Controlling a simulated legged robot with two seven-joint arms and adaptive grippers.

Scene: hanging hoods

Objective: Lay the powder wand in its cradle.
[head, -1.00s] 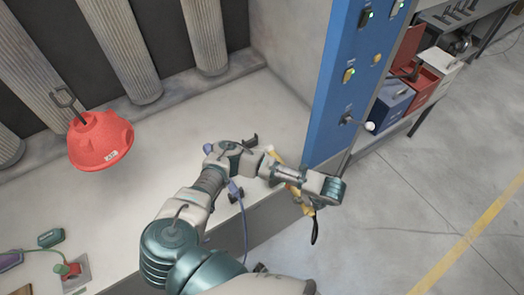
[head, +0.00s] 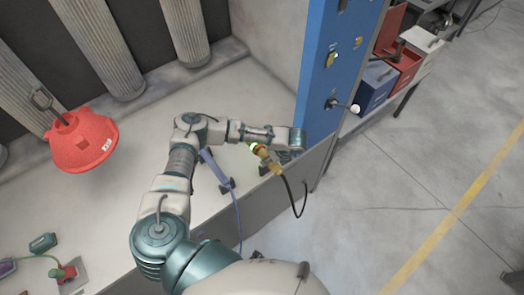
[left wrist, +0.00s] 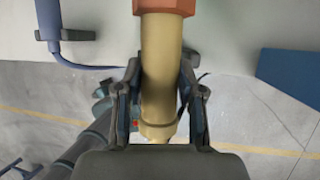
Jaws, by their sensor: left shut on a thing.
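A yellow wand (head: 266,157) with a pale green tip and a black cord is held in my left gripper (head: 285,155), above the front edge of the pale bench. In the left wrist view the fingers (left wrist: 162,105) close on both sides of its yellow body (left wrist: 162,70), below an orange-brown collar (left wrist: 165,5). A blue-grey wand (head: 214,168) with a blue cord lies on the bench to the left, at a dark bracket (head: 228,187). The bracket also shows in the left wrist view (left wrist: 75,35). I cannot tell which bracket is the powder wand's cradle. My right gripper is out of view.
A blue control column (head: 335,70) with switches and a white-knobbed lever (head: 354,108) stands right of the gripper. A red hood (head: 82,142) hangs at left. A green-corded item (head: 65,273) is at the lower left. The bench's middle is clear.

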